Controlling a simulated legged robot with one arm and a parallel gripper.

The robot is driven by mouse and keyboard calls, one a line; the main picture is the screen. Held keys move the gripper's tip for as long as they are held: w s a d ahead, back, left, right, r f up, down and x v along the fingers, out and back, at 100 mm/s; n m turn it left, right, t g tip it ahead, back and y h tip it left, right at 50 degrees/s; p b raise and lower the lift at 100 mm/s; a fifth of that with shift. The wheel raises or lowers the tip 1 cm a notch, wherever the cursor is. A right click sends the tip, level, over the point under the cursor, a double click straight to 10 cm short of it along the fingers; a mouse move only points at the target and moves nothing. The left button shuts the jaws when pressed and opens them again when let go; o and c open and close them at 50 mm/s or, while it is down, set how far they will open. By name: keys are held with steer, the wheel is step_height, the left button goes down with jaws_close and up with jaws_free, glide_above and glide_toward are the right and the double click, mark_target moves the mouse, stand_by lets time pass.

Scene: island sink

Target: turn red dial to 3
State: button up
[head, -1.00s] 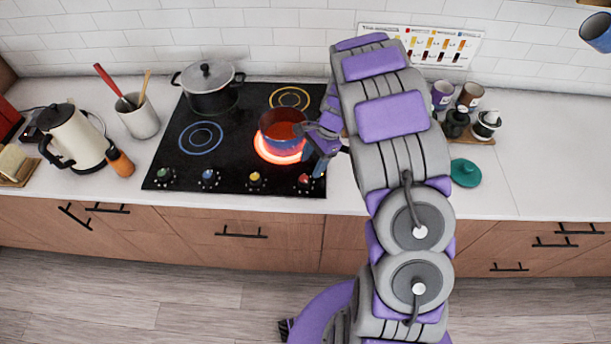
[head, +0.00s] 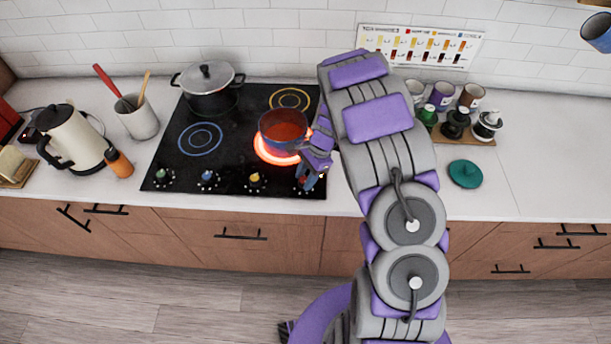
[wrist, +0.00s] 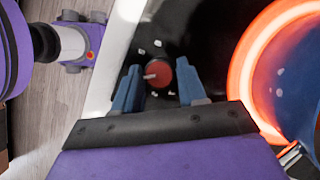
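The red dial (wrist: 160,73) is on the front right of the black cooktop, with a pale pointer mark on it and white marks around it. In the wrist view it lies between and just beyond the two blue fingers of my gripper (wrist: 158,92). The fingers are apart, one on each side of the dial; I cannot tell whether they touch it. In the head view my gripper (head: 309,178) is over the cooktop's front right corner and largely hides the red dial.
A blue pot (head: 284,143) with red contents stands on the glowing burner (head: 262,150), close behind my gripper. Green, blue (head: 208,177) and yellow (head: 255,179) dials line the front edge to the left. A black pot (head: 208,92) stands at the back left. A teal lid (head: 465,174) lies on the counter.

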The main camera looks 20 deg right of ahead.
steer(key=c, duration=0.6)
steer(key=shift+w+a+r+n+g+p, duration=0.1)
steer(key=shift+n+g+p, duration=0.1)
steer(key=shift+n+p, duration=0.35)
steer(key=shift+r+n+g+p, duration=0.1)
steer(key=shift+n+g+p, duration=0.1)
steer(key=shift+n+p, duration=0.35)
steer(key=n+h, duration=0.1)
steer(key=n, duration=0.2)
steer(key=shift+f+g+p, duration=0.2)
steer(key=shift+g+p, duration=0.1)
steer(key=shift+g, duration=0.1)
steer(key=o, duration=1)
